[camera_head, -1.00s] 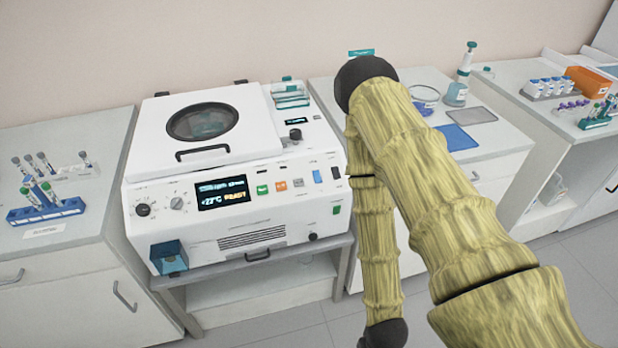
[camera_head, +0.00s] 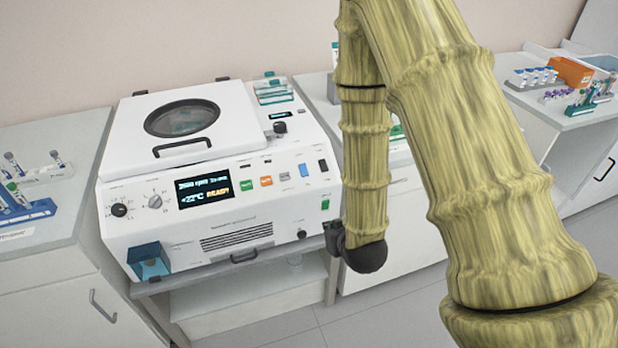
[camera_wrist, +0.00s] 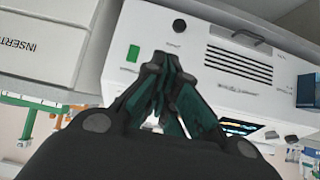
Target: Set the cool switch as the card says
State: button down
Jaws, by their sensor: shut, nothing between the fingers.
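The white benchtop machine (camera_head: 222,222) stands on the left side of the head view, with a lit display (camera_head: 204,191), knobs, and coloured buttons and switches on its front. A blue switch (camera_head: 303,170), a black switch (camera_head: 323,165) and a green switch (camera_head: 325,204) are at the panel's right. I cannot read which one is marked cool. My gripper (camera_wrist: 158,58) is shut and empty in the wrist view, in front of this panel, near the green switch (camera_wrist: 133,53). Contact cannot be told. I cannot make out the card.
The machine's round-windowed lid (camera_head: 182,118) is closed. A blue tube rack (camera_head: 30,213) is on the left bench, and an orange box (camera_head: 572,72) is on the far right bench. My arm covers much of the middle bench. Clear floor shows below.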

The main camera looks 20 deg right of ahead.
jog(key=w+r+t+b, duration=0.2)
jog(key=w+r+t, duration=0.2)
jog(key=r, duration=0.9)
jog(key=w, duration=0.3)
jog(key=shift+t, duration=0.3)
jog(key=shift+w+f, duration=0.1)
jog(key=shift+w, duration=0.1)
jog(key=p, duration=0.2)
send_near(302, 165)
jog(key=w, duration=0.1)
jog(key=w+r, duration=0.1)
jog(key=w, duration=0.1)
jog(key=shift+w+d+r, duration=0.1)
jog(key=shift+w+d, duration=0.1)
jog(key=shift+w, duration=0.1)
jog(key=shift+w+f+p, duration=0.25)
jog(key=shift+w+f, duration=0.05)
jog(key=shift+f, duration=0.3)
jog(key=shift+w+f+p, duration=0.25)
jog(key=shift+w+f, duration=0.05)
jog(key=shift+f, duration=0.25)
jog(key=shift+f, duration=0.1)
